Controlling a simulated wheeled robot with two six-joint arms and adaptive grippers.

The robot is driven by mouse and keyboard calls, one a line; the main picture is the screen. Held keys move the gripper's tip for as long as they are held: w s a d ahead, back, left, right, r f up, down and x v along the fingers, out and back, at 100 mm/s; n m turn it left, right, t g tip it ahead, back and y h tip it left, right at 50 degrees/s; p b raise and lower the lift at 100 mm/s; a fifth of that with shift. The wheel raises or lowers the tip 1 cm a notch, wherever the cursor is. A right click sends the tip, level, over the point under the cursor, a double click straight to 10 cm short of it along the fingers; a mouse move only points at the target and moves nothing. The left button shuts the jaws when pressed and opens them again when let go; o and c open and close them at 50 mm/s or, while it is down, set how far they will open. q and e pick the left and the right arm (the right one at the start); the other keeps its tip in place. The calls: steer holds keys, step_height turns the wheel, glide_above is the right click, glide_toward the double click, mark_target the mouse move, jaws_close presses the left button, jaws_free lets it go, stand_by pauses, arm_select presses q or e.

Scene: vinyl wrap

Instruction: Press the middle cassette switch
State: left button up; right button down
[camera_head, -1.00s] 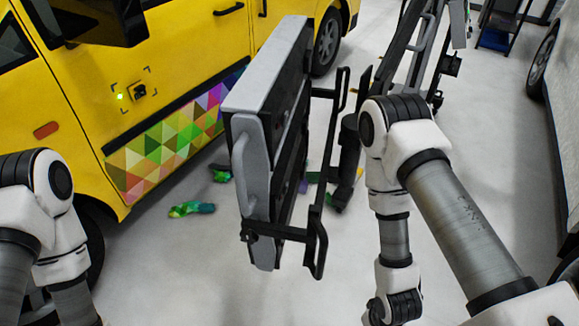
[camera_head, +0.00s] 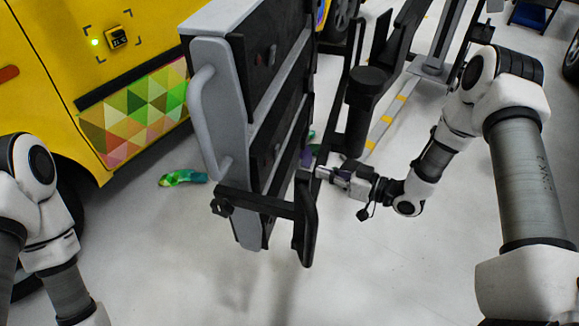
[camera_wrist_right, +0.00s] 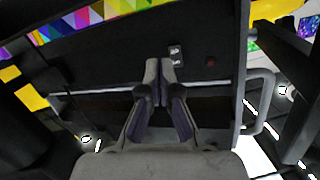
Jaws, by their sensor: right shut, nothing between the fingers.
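A tall grey and black machine (camera_head: 212,105) with dark cassette panels stacked one above another stands in the middle of the head view. The upper panel shows a small switch (camera_head: 271,55) and a red dot beside it. The middle panel (camera_head: 268,140) is seen at a steep angle, and its switch is hard to make out. My right gripper (camera_head: 322,172) is shut and empty, pointing left toward the panels beside the black bar. In the right wrist view its closed fingertips (camera_wrist_right: 159,65) point at a dark panel with a pale switch (camera_wrist_right: 175,56) and a red button (camera_wrist_right: 210,62). Contact cannot be told.
A black bar frame (camera_head: 308,220) juts from the machine close to my right gripper. A black post (camera_head: 357,125) stands behind it. A yellow van (camera_head: 50,110) is at the left. A green crumpled piece (camera_head: 182,178) lies on the floor. The front floor is clear.

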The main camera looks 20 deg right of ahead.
mark_target(276, 152)
arm_select(q)
step_height(276, 152, down, 5)
steer(key=b, duration=0.2)
steer(key=shift+f+b, duration=0.1)
steer(key=shift+b, duration=0.25)
arm_select(e)
steer(key=d+n+y, duration=0.1)
steer(key=d+r+n+y, duration=0.1)
steer(key=n+y, duration=0.1)
steer(key=s+d+r+n+y, duration=0.1)
steer(key=d+n+y, duration=0.1)
steer(key=shift+d+g, duration=0.1)
steer(key=shift+g, duration=0.3)
arm_select(q)
step_height(276, 152, down, 3)
steer(key=b, duration=0.2)
steer(key=shift+b, duration=0.4)
arm_select(e)
steer(key=x, duration=1.4)
steer(key=shift+r, duration=0.2)
arm_select(q)
steer(key=shift+r, duration=0.2)
arm_select(e)
steer(key=shift+s+r, duration=0.1)
